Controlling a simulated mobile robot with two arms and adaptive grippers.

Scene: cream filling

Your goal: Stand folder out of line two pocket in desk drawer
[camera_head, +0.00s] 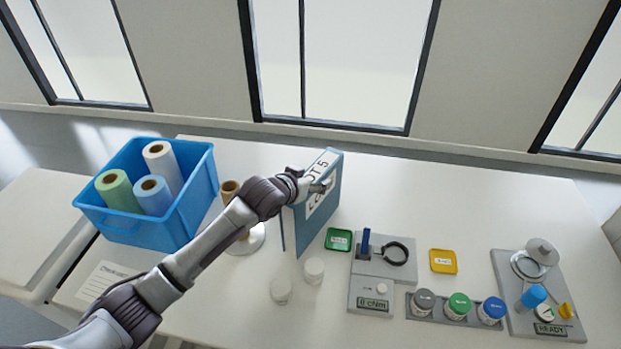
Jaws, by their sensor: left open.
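My arm hides part of the folder's left edge. No desk drawer or pocket can be made out. My right gripper is out of view.
A blue crate (131,226) with several rolls stands at the left, near a round stand (250,240). White jars (314,269), a green tray (339,240), a grey clamp fixture (371,298), a yellow tray (443,261) and capped jars (459,303) lie right of the arm. The table's back right is clear.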

